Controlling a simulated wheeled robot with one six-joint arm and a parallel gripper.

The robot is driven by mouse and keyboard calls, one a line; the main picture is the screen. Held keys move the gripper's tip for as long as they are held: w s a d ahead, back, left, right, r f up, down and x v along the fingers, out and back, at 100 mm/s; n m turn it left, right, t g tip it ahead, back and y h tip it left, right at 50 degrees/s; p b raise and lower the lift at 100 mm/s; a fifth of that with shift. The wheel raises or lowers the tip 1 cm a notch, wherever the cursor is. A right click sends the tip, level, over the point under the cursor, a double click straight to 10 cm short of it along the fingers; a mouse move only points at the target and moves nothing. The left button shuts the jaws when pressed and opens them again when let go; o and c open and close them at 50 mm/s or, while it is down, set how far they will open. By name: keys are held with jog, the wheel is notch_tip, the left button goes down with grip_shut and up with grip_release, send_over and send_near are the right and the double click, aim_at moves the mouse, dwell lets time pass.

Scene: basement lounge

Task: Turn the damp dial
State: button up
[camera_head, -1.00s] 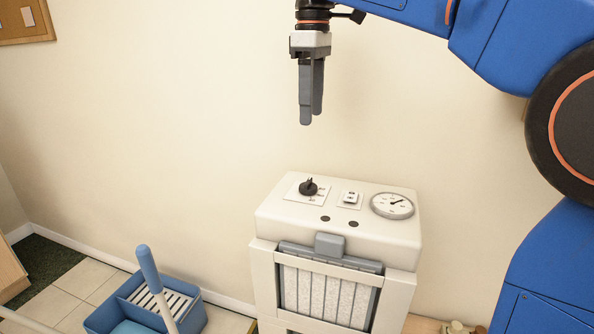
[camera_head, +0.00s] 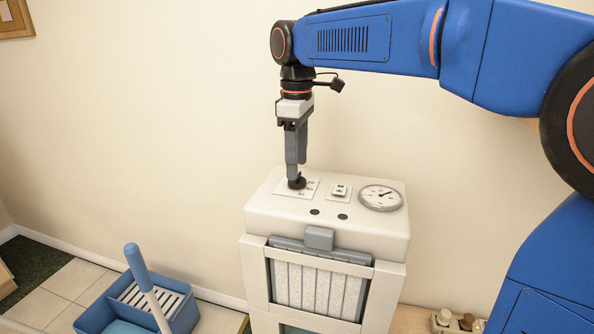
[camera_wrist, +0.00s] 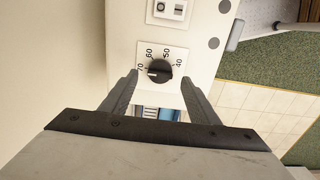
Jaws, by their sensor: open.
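The damp dial is a black knob (camera_head: 297,182) on a white plate at the top left of the white dehumidifier (camera_head: 395,228). In the wrist view the dial (camera_wrist: 158,70) shows printed numbers 40, 50, 60 and 70 around it, and its pale pointer mark lies on the side toward 70. My gripper (camera_head: 294,178) points straight down over the dial, with its tips at or just above the knob. In the wrist view my gripper (camera_wrist: 158,84) is open, one finger to each side of the knob. I cannot tell whether the fingers touch it.
A small switch (camera_head: 339,192) and a round gauge (camera_head: 380,197) sit right of the dial. A grey-handled filter panel (camera_head: 319,238) is on the front. A blue mop bucket (camera_head: 95,318) stands at lower left. The wall is close behind.

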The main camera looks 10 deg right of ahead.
jog(key=shift+f, duration=1.6)
jog(key=c, duration=1)
jog(key=shift+c, duration=0.2)
jog(key=shift+m, duration=0.3)
jog(key=m, duration=0.4)
jog(key=shift+m, duration=2.6)
jog(key=shift+r, duration=0.1)
